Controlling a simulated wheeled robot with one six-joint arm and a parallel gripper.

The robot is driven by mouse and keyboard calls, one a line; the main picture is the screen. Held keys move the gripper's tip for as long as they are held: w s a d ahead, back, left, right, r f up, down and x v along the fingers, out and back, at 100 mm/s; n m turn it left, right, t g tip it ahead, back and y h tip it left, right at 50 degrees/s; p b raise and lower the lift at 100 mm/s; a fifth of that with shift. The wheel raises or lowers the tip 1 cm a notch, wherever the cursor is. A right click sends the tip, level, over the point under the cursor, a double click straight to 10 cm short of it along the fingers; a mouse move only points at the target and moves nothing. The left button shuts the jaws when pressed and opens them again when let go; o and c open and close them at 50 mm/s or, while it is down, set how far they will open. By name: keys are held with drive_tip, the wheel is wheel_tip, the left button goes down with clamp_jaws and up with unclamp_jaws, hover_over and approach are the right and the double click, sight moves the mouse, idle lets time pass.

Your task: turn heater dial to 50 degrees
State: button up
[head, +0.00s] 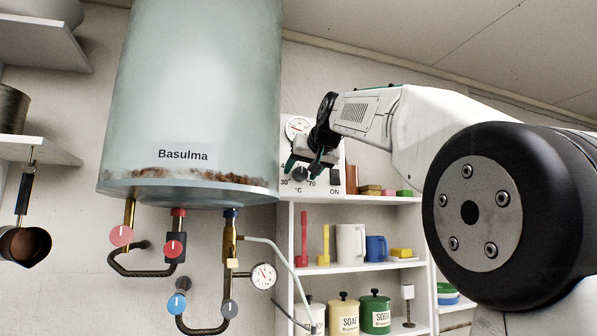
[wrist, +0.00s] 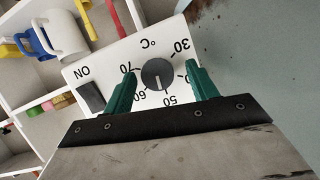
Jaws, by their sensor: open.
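The heater dial is a round dark knob (wrist: 157,75) on a white control panel (wrist: 110,72). In the wrist view the scale around it reads 30, 50, 60 and 70; the 40 is largely hidden by a finger. A small pale mark on the knob seems to point between 50 and 60, but it is too small to be sure. My gripper (wrist: 160,82) is open, with one green finger on each side of the knob and visible gaps. In the head view my gripper (head: 304,167) is at the panel and partly covers the dial (head: 299,175).
The heater tank (head: 200,90) hangs left of the panel, with valves and pipes below. An ON switch (wrist: 90,96) sits beside the dial, and a gauge (head: 298,127) above it. Shelves (head: 375,200) with jugs and soap tins stand below right.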

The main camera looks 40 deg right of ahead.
drive_tip(key=shift+w+d+f, duration=0.15)
drive_tip(key=shift+w+d, duration=0.05)
drive_tip(key=shift+w, duration=0.2)
drive_tip(key=c, duration=1)
drive_tip(key=shift+n+h, duration=0.4)
drive_tip(key=o, duration=1)
drive_tip(key=shift+a, duration=0.1)
drive_tip(key=shift+s, duration=0.1)
